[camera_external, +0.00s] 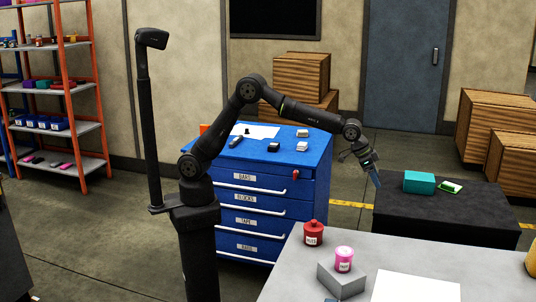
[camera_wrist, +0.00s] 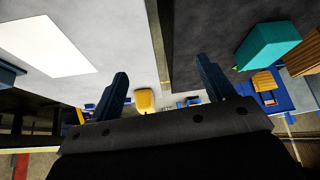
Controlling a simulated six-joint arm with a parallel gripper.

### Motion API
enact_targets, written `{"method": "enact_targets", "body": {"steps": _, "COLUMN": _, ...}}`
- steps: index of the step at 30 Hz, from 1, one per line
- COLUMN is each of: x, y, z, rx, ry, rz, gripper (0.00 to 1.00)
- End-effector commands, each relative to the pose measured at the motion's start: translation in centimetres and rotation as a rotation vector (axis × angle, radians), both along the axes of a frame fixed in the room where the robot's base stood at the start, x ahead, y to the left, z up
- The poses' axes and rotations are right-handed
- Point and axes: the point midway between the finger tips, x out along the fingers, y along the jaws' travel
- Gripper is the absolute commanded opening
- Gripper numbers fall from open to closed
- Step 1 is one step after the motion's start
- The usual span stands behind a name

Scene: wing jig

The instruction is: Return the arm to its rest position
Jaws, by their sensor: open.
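My arm reaches out to the right from its black column in the external view. My gripper (camera_external: 374,176) hangs tilted downward near the left edge of the dark table, and nothing shows between its fingers. In the wrist view my gripper (camera_wrist: 163,88) has its two dark blue fingers spread wide apart and empty.
A dark table (camera_external: 440,216) bears a teal box (camera_external: 419,182) and a green-and-white item (camera_external: 450,187). The grey table (camera_external: 305,275) in front holds a red jar (camera_external: 313,233), a pink jar (camera_external: 344,259) and a white sheet (camera_external: 415,290). A blue drawer cabinet (camera_external: 262,205) stands behind my arm.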

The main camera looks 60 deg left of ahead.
Motion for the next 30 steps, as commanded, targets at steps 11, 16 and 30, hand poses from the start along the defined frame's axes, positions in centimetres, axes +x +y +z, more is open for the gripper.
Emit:
{"method": "enact_targets", "body": {"steps": 11, "x": 5.3, "y": 5.6, "z": 0.0, "rx": -0.001, "ry": -0.001, "rz": 0.100, "gripper": 0.75}}
{"method": "enact_targets", "body": {"steps": 16, "x": 7.3, "y": 8.1, "z": -0.1, "rx": 0.000, "ry": 0.000, "rz": 0.141, "gripper": 0.75}}
{"method": "enact_targets", "body": {"steps": 30, "x": 9.4, "y": 11.0, "z": -0.1, "rx": 0.000, "ry": 0.000, "rz": 0.186, "gripper": 0.75}}
